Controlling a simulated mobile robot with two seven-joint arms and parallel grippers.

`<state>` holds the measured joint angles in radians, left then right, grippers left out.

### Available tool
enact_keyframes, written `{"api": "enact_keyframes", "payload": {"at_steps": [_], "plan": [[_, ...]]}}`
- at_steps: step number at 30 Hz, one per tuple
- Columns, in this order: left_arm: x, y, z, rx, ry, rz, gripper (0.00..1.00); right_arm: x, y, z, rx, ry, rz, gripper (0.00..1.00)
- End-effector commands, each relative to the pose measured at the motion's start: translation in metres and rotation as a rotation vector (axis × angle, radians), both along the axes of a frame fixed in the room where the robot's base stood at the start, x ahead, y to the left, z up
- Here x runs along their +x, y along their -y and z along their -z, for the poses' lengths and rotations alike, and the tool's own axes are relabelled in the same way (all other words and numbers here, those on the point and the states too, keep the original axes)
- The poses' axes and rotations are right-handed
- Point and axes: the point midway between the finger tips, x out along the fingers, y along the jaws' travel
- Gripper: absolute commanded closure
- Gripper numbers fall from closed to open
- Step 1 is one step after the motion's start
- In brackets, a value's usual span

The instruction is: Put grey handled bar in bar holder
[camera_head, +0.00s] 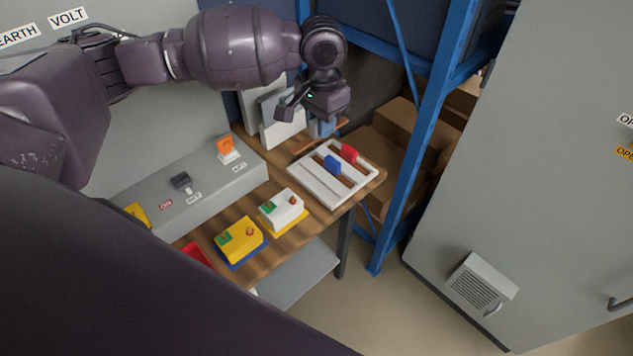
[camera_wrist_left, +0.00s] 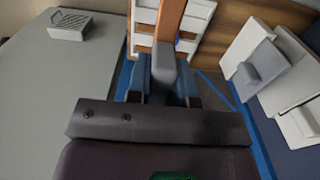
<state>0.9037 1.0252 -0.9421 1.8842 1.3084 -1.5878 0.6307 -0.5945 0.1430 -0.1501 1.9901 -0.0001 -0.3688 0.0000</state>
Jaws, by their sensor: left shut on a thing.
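My left gripper (camera_head: 322,124) is above the back end of the wooden table. It is shut on the grey handled bar. In the left wrist view the grey handle (camera_wrist_left: 163,62) sits between the two fingers (camera_wrist_left: 162,82), and the copper-coloured bar (camera_wrist_left: 170,20) extends up the picture. In the head view the gripper hides the handle and a strip of the bar (camera_head: 328,134) shows below it. The white bar holder (camera_head: 318,190) lies on the table just in front of the gripper. A blue handled bar (camera_head: 333,164) and a red handled bar (camera_head: 349,153) lie in it.
A grey switch box (camera_head: 212,183) stands at left on the table. A yellow box (camera_head: 238,241) and a white box (camera_head: 282,209) are at the front. White upright panels (camera_head: 282,124) stand behind the gripper. A blue rack post (camera_head: 412,165) rises close to the table's right side.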

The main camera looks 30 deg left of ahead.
Motion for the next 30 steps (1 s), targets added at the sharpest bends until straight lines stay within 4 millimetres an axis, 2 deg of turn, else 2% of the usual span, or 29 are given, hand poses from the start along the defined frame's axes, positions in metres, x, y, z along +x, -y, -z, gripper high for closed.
{"api": "enact_keyframes", "payload": {"at_steps": [13, 30], "plan": [[0.017, -0.018, -0.005, 0.001, 0.002, 0.569, 1.00, -0.009, 0.001, 0.007, 0.000, -0.017, 0.004, 0.64], [0.024, -0.027, -0.004, 0.001, 0.002, 1.328, 1.00, 0.001, 0.000, 0.002, 0.001, 0.002, -0.001, 0.64]]}}
